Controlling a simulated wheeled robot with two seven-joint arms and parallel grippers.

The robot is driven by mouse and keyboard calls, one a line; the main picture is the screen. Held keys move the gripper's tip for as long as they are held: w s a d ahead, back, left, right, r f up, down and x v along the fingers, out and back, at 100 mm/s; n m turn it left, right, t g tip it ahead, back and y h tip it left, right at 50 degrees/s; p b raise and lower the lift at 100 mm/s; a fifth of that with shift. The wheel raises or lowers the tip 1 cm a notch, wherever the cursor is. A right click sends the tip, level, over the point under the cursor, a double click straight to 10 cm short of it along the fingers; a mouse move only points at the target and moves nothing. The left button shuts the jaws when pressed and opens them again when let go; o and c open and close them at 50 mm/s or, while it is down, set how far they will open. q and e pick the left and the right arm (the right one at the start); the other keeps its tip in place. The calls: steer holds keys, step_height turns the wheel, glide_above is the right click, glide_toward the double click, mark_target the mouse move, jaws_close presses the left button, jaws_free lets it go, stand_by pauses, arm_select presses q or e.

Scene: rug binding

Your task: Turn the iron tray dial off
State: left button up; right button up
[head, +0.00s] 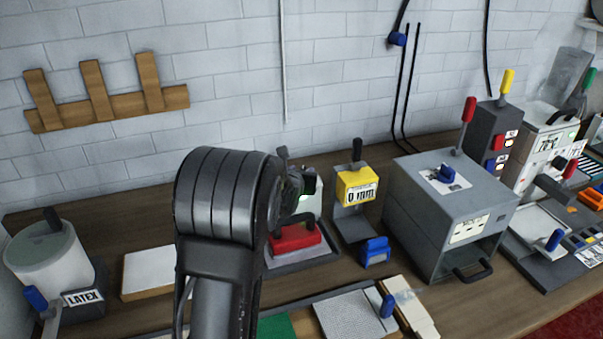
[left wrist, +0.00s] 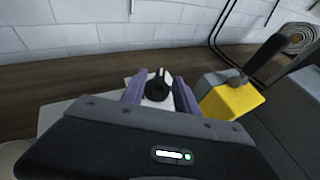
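The iron tray dial (left wrist: 157,86) is a black knob with a pale mark, on a white face in the left wrist view. My left gripper (left wrist: 160,92) has its two purple fingers apart, one on each side of the dial, with white showing in the gaps. In the head view my left arm comes up in front, and the gripper (head: 292,182) is at the back of the iron tray (head: 300,258), largely covering the dial. A red iron (head: 295,238) rests on the tray. My right gripper is not in view.
A yellow-headed device (head: 357,188) reading "0 mm" stands just right of the tray; its yellow part (left wrist: 232,98) is close beside my fingers. A grey box machine (head: 440,205) is further right. A latex pot (head: 48,255) stands far left. The wall is behind.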

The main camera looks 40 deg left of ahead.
arm_select(q)
steer(key=shift+w+a+f, duration=0.15)
steer(key=shift+w+f, duration=0.05)
steer(key=shift+w, duration=0.2)
jaws_close()
stand_by(0.4)
